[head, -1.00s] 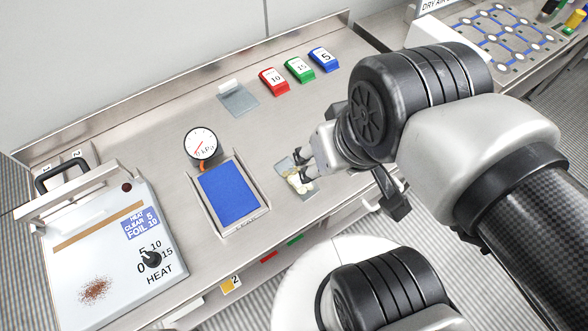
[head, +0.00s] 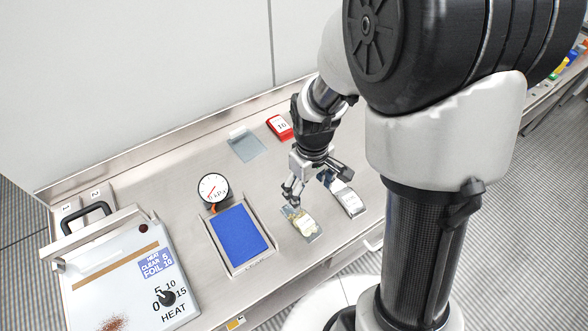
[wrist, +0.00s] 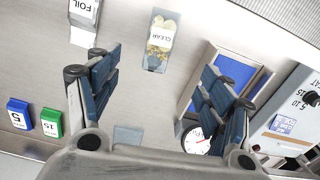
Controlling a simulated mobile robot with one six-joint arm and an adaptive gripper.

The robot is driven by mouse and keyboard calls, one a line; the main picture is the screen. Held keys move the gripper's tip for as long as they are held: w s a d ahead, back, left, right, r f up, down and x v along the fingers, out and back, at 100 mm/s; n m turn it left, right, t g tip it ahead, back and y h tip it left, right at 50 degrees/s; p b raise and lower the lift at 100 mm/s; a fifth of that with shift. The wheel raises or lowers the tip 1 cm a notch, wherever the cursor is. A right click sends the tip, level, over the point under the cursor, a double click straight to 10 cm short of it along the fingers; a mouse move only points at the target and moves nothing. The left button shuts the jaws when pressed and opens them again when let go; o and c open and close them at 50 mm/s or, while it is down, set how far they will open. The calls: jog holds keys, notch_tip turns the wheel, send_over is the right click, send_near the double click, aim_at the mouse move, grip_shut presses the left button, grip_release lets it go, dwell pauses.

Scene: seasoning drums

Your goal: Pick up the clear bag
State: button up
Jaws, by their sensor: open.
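The clear bag (head: 302,222) lies flat on the steel bench, right of the blue pad. It has pale contents and a white label. In the wrist view its label reads CLEAR (wrist: 160,44), and it lies beyond the fingertips, roughly between them. My gripper (head: 291,192) is open and empty, above the bench just behind the bag in the head view. Both blue-grey fingers show spread apart in the wrist view (wrist: 160,72). The gripper appears apart from the bag; the exact height is hard to tell.
A foil bag (head: 350,203) lies right of the clear bag; its label reads FOIL (wrist: 86,8). The blue pad in its metal tray (head: 236,268) and a pressure gauge (head: 213,188) stand left. The heat sealer (head: 132,274) is further left. A red block (head: 280,127) stands behind.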

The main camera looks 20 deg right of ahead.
jog(key=b, duration=0.3)
send_over(304, 221)
jog(key=f, duration=1.1)
jog(key=shift+s+d+f, duration=0.15)
jog(key=shift+s+d, duration=0.05)
jog(key=shift+d, duration=0.1)
jog(key=shift+w+a+f+b, duration=0.15)
jog(key=shift+f+b, duration=0.4)
jog(key=shift+f, duration=0.95)
jog(key=shift+w+a+f+b, duration=0.1)
jog(key=shift+f+b, duration=0.45)
jog(key=shift+f, duration=0.95)
jog(key=c, duration=0.8)
